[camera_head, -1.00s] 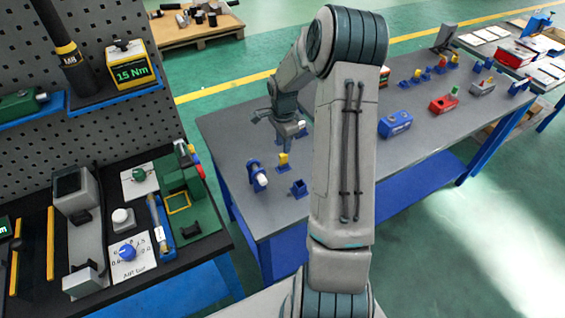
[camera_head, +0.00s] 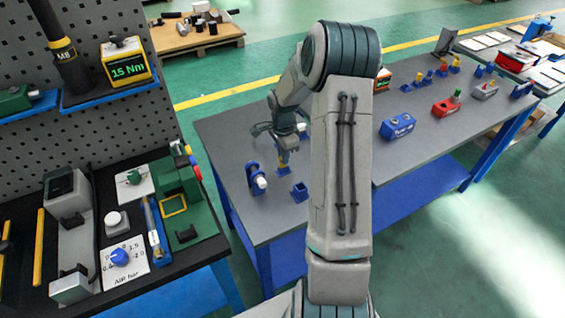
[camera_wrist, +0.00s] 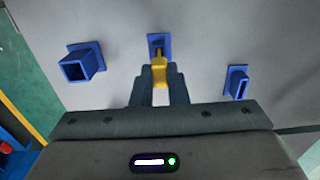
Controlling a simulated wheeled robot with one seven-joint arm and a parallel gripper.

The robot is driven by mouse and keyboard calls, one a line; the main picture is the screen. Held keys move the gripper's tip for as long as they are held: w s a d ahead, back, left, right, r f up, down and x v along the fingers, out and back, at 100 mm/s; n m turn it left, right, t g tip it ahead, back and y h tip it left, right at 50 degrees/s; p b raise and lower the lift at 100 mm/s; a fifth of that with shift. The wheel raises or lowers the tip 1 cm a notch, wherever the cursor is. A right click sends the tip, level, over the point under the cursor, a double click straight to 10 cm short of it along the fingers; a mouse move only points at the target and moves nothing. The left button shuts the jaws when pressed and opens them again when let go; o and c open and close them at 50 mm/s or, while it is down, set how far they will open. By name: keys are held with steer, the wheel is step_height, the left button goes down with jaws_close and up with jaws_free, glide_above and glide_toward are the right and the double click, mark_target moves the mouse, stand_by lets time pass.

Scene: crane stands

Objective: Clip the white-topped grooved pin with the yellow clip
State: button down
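The yellow clip (camera_head: 283,160) is at a small blue stand on the left part of the grey table. In the wrist view, the clip (camera_wrist: 159,72) sits between both fingertips of my gripper (camera_wrist: 159,80), with no clear gap on either side. The blue stand (camera_wrist: 159,42) is just beyond the clip; whether the clip still rests on it is hard to tell. In the head view my gripper (camera_head: 283,146) is right above the clip. A white-topped part (camera_head: 260,182) lies sideways in a blue holder left of the clip; its grooves are too small to see.
Another blue holder (camera_wrist: 237,83) is at right there. Blue (camera_head: 397,126) and red (camera_head: 445,104) boxes stand farther right. A black tool bench is left.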

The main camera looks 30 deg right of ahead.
steer(key=shift+r, duration=0.1)
steer(key=shift+r+p, duration=1.35)
steer(key=shift+r, duration=1.1)
